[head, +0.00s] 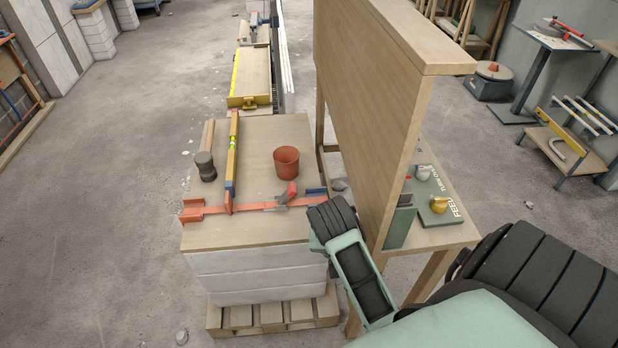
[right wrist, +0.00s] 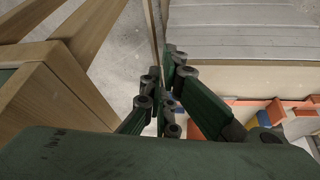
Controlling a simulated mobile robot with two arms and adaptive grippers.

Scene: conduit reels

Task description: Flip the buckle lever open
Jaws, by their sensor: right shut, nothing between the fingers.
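A red strap (head: 250,207) runs across the wooden top of the stack. On it sits a grey buckle (head: 282,202) with a short red lever (head: 291,188) tilted up. In the right wrist view, orange strap parts (right wrist: 275,109) show at the lower right; which of them is the lever I cannot tell. My right gripper (right wrist: 169,58) is shut and empty, in front of the stack's pale side boards and apart from the buckle. In the head view my right arm comes in at the lower right, and its fingers cannot be made out there. My left gripper is not in view.
A mallet (head: 206,166), a yellow level (head: 232,158) and an orange cup (head: 287,161) stand or lie on the stack top (head: 262,132). Open floor lies left.

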